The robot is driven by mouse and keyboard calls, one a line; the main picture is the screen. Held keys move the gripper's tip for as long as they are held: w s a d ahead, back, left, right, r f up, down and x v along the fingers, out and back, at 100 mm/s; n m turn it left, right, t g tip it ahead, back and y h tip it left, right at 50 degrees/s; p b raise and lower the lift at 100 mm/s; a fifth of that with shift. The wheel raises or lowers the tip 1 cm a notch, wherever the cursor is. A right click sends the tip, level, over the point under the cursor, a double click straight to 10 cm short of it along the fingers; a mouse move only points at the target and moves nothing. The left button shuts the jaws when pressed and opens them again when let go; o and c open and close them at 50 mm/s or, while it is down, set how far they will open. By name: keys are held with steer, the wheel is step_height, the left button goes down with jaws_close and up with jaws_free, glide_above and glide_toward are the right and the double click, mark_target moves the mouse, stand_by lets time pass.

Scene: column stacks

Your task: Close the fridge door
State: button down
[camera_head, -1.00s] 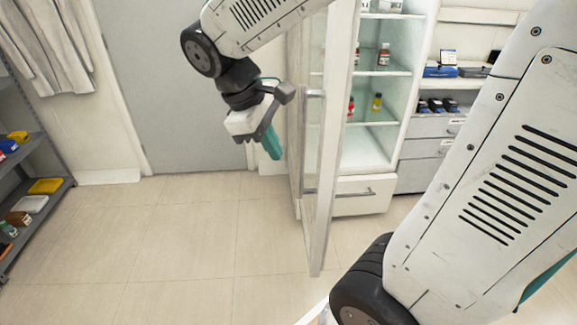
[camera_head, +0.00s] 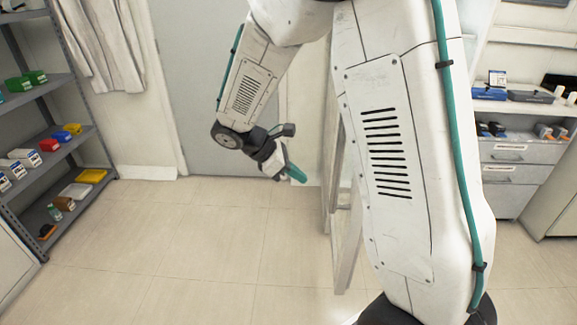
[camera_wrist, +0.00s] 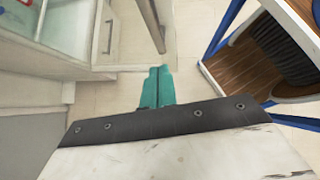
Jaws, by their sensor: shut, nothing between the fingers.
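The fridge door (camera_head: 347,262) stands open in the head view, seen nearly edge-on, with its upper and right parts hidden behind my arm. The fridge body is almost wholly hidden there. A metal bar at the top of that view may be part of the door; I cannot tell. My gripper (camera_head: 297,174) has teal fingers, shut and empty, left of the door. Its fingers (camera_wrist: 157,86) point toward the floor area beside the fridge, with no contact visible.
A grey shelf rack (camera_head: 75,150) with small coloured boxes stands at the left. A counter with grey drawers (camera_head: 510,172) is at the right. A grey panel and a curtain (camera_head: 105,45) are behind. The tiled floor (camera_head: 220,250) left of the door is clear.

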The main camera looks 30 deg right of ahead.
steer(key=s+d+f, duration=0.2)
steer(key=d, duration=0.4)
steer(key=shift+s+f, duration=0.25)
steer(key=shift+s, duration=0.05)
